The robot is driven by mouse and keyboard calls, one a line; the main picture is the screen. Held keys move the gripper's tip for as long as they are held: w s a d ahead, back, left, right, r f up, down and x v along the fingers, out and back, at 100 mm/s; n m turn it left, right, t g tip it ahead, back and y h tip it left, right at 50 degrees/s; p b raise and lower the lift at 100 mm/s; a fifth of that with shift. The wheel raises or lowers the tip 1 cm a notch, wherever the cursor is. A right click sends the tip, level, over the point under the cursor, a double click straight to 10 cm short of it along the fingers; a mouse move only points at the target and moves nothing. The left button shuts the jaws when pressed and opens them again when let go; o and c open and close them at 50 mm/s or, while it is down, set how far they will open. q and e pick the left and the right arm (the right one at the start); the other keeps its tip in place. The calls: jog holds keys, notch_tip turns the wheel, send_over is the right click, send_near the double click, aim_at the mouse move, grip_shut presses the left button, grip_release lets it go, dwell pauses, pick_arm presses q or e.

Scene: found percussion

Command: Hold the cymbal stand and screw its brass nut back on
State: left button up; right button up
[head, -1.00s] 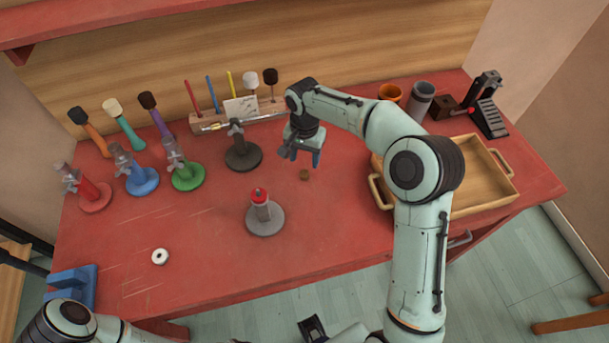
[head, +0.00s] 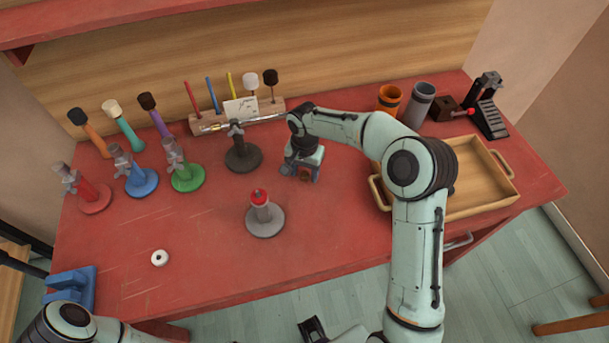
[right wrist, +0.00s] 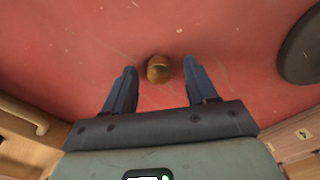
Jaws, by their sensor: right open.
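The small brass nut (head: 306,178) lies on the red table. In the right wrist view the nut (right wrist: 158,69) sits between the tips of my right gripper (right wrist: 159,68), with a gap on both sides. My right gripper (head: 302,177) is open, pointing down low over the table around the nut. A stand with a round grey base (head: 265,222) and a red top stands upright in front and to the left of the nut. No gripper touches it.
A dark stand (head: 242,158) is left of my right gripper. Red, blue and green (head: 187,178) stands are farther left. A white ring (head: 160,257) lies at front left. A wooden tray (head: 487,205) is at right. The table front centre is clear.

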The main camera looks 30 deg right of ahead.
aim_at(305, 174)
grip_shut()
jog(key=shift+r, duration=0.15)
pick_arm(q)
jog(key=w+r+p, duration=0.1)
jog(key=r+p, duration=0.1)
jog(key=r, duration=0.1)
jog(key=shift+w+r+p, duration=0.15)
jog(key=shift+w+p, duration=0.2)
jog(key=shift+w, duration=0.05)
pick_arm(e)
notch_tip(305, 174, up, 20)
